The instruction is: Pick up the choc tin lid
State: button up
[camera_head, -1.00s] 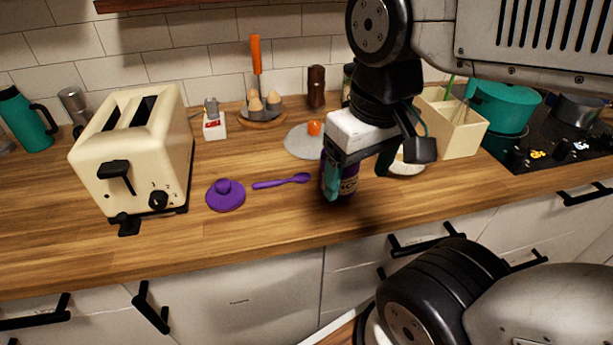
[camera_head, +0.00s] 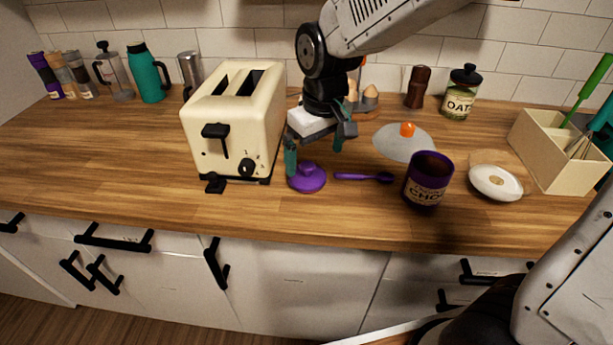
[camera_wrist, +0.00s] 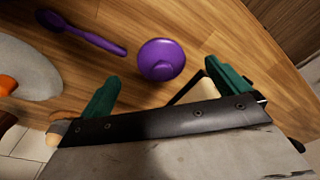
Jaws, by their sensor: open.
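The choc tin lid (camera_head: 307,179) is a round purple lid with a knob on top. It lies flat on the wooden worktop, just right of the toaster. The open choc tin (camera_head: 428,182), dark purple with a label, stands upright to its right. My gripper (camera_head: 314,157) is open and empty, with its green fingertips a little above the lid. In the wrist view the lid (camera_wrist: 161,60) shows beyond and between the two spread fingers (camera_wrist: 166,92), apart from both.
A purple spoon (camera_head: 364,177) lies right of the lid. The cream toaster (camera_head: 232,130) stands close on the left. A grey glass lid with an orange knob (camera_head: 404,143) lies behind the spoon. A white dish (camera_head: 494,183) and a utensil box (camera_head: 553,155) are at right. The worktop's front strip is clear.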

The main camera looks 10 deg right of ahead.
aim_at(309, 166)
jog(key=shift+w+r+t, duration=0.15)
jog(key=shift+w+t, duration=0.15)
jog(key=shift+w, duration=0.05)
jog(key=f, duration=0.2)
jog(key=w+f, duration=0.1)
jog(key=f, duration=0.2)
jog(key=a+f, duration=0.1)
jog(key=f, duration=0.1)
jog(key=shift+w+f, duration=0.15)
jog(key=shift+w, duration=0.2)
jog(key=c, duration=1)
